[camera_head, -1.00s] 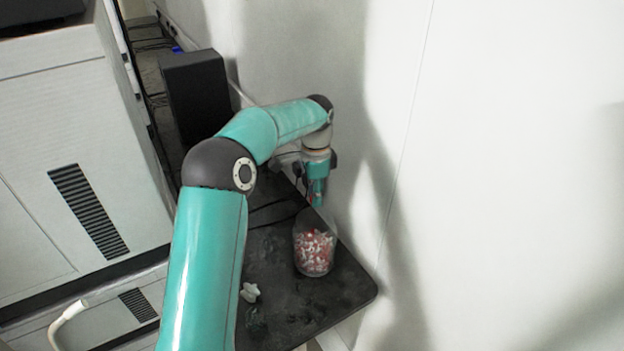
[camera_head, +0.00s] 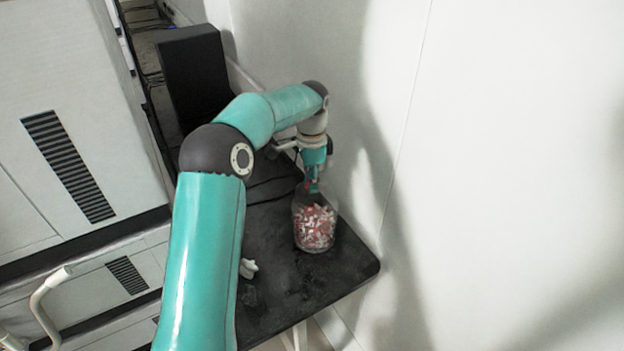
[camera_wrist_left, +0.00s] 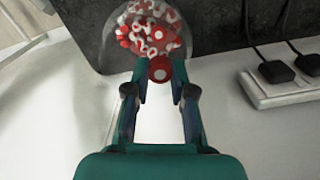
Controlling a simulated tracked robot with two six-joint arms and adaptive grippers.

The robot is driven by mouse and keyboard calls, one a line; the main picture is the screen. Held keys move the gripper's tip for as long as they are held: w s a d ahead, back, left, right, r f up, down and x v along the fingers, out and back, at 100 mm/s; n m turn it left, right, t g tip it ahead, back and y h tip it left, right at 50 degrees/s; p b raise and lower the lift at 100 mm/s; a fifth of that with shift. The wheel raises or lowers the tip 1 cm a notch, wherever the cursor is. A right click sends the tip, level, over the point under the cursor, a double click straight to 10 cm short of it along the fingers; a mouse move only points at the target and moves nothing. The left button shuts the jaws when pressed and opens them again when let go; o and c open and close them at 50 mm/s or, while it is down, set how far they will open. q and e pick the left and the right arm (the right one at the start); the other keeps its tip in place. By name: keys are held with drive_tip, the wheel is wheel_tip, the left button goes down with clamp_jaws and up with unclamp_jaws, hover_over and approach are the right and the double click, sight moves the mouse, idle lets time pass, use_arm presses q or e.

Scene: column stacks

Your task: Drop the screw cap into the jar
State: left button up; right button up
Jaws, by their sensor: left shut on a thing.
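The clear jar (camera_head: 314,228) stands on the black table, filled with many red and white pieces. It also shows at the top of the left wrist view (camera_wrist_left: 150,30). My left gripper (camera_head: 313,185) points down at the jar's mouth, just behind its rim in the head view. In the left wrist view its fingers (camera_wrist_left: 160,80) are shut on a red screw cap with a white centre (camera_wrist_left: 160,70). The cap shows close to the jar's near rim in that view; whether it is over the opening I cannot tell. My right gripper is not in view.
The black table (camera_head: 290,285) has free room in front of the jar. A small white object (camera_head: 248,268) lies left of the jar, partly behind my arm. A white wall (camera_head: 480,180) stands close on the right. A power strip with black plugs (camera_wrist_left: 280,95) shows in the wrist view.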

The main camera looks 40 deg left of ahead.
use_arm(q)
drive_tip(key=o, duration=0.8)
drive_tip(key=shift+c, duration=0.2)
wheel_tip(320, 180, up, 12)
drive_tip(key=shift+f, duration=0.1)
idle(0.4)
